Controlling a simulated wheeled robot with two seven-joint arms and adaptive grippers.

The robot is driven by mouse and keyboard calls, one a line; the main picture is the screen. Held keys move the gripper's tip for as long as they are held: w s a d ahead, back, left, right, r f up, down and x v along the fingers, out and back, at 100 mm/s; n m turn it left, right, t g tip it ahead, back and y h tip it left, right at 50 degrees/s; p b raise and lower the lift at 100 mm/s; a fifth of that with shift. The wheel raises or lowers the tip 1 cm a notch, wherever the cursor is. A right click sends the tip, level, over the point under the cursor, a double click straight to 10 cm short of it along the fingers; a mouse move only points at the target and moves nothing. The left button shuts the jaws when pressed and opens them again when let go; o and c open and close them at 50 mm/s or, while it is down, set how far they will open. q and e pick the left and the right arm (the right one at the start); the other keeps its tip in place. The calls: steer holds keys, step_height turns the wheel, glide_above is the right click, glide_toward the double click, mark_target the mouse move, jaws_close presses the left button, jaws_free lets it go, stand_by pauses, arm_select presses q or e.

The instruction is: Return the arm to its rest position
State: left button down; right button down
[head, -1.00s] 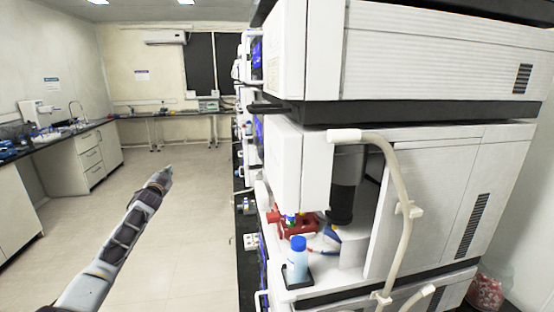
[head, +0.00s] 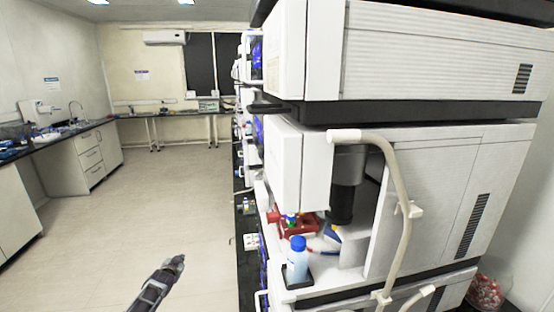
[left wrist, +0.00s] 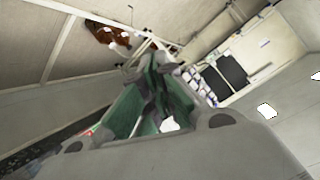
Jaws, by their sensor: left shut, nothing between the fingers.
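My left gripper (head: 177,262) is low in the head view, left of centre, over the open floor. It is shut and empty, and it stands apart from the instrument stack. Only the gripper and a short part of my left arm show there. The left wrist view shows the gripper close up (left wrist: 160,85), with green inner parts and the room tilted behind it. My right gripper is in no view.
A tall white instrument stack (head: 420,200) fills the right side. A blue-capped bottle (head: 298,262) stands in its lower bay beside a red part (head: 297,224). White cabinets (head: 95,160) line the left wall. The floor (head: 165,200) between is clear.

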arm_select(q)
steer(key=s+d+f+n+g+h, duration=0.1)
steer(key=s+d+f+g, duration=0.25)
steer(key=s+f, duration=1.3)
steer(key=s+d+f+g, duration=0.2)
steer(key=s+d+f, duration=0.3)
steer(key=s+f, duration=1.1)
steer(key=s+d+f+g, duration=0.2)
steer(key=s+f, duration=0.2)
steer(key=s, duration=1)
steer(key=s+d+f+g, duration=0.2)
steer(key=s+f, duration=0.3)
steer(key=s, duration=0.9)
steer(key=s+d+f+g+h, duration=0.1)
steer(key=s+d+f+g, duration=0.1)
steer(key=s, duration=1.2)
step_height(320, 180, down, 2)
steer(key=shift+s+d+f, duration=0.25)
steer(key=shift+d, duration=0.65)
steer(key=shift+w+a, duration=0.1)
steer(key=shift+a, duration=0.05)
